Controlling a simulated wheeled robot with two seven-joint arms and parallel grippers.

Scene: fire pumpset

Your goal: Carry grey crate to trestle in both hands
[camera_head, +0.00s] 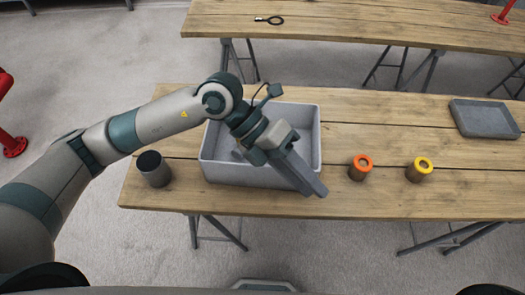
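The grey crate (222,170) is an open box on the near wooden trestle table (370,130), left of its middle. My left arm reaches over it from the left. My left gripper (316,190) hangs over the crate's front right part, its fingers pointing down and right past the front wall. The fingers look close together, but the angle does not show whether they are open or shut, or whether they touch the crate. The arm hides part of the crate's inside and back left rim. My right gripper is not in view. A second wooden trestle table (360,22) stands farther back.
A dark grey cup (153,170) stands left of the crate. An orange-topped cylinder (360,168) and a yellow-topped cylinder (419,170) stand to its right. A shallow grey tray (484,119) lies at the far right. A magnifier-like ring tool (270,20) lies on the back table, whose middle is clear.

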